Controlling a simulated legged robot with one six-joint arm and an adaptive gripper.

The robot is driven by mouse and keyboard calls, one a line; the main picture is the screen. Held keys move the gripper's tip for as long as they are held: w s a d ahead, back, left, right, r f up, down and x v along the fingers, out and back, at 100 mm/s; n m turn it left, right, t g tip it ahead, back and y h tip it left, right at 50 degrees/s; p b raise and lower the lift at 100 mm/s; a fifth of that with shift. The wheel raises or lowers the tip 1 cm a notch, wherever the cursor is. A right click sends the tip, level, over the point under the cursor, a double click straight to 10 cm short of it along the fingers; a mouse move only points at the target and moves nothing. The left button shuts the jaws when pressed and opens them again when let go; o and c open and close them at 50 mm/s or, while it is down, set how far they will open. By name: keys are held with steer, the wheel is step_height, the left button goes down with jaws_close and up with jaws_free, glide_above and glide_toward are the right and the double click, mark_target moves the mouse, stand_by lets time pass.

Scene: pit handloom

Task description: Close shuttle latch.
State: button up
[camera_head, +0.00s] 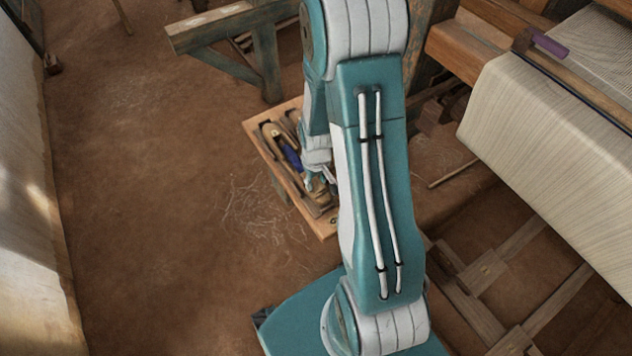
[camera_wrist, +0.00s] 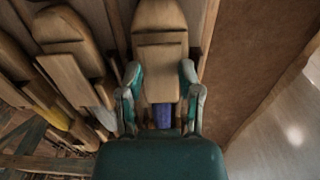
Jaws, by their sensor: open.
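A wooden shuttle (camera_wrist: 160,14) with blue thread (camera_wrist: 163,116) lies in a wooden tray, and the blue thread also shows in the head view (camera_head: 291,157). A flat wooden piece (camera_wrist: 160,68) rises over the shuttle's middle in the wrist view; I cannot tell how far it stands from the body or whether it is the latch. My gripper (camera_wrist: 161,84) is open, one finger on each side of this piece, with nothing clearly held. My palm hides the near end of the shuttle. In the head view my arm hides part of the tray.
The tray (camera_head: 325,227) holds more shuttles, including one with yellow thread (camera_wrist: 52,112), lying close on the left in the wrist view. A wooden bench (camera_head: 215,28) stands behind. The loom with pale cloth (camera_head: 555,135) is at right. Bare floor (camera_head: 150,200) lies left.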

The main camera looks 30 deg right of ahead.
step_height(320, 180, up, 11)
steer(key=shift+f, duration=0.15)
stand_by(0.6)
step_height(320, 180, up, 13)
steer(key=t, duration=0.3)
glide_above(316, 184)
steer(key=s+a, duration=0.3)
steer(key=a, duration=0.3)
steer(key=s+a+r+t, duration=0.2)
steer(key=s+a+r, duration=0.2)
steer(key=s+r, duration=0.5)
steer(key=shift+s+a+m+t, duration=0.3)
steer(key=shift+s+a, duration=0.1)
steer(key=shift+s, duration=0.05)
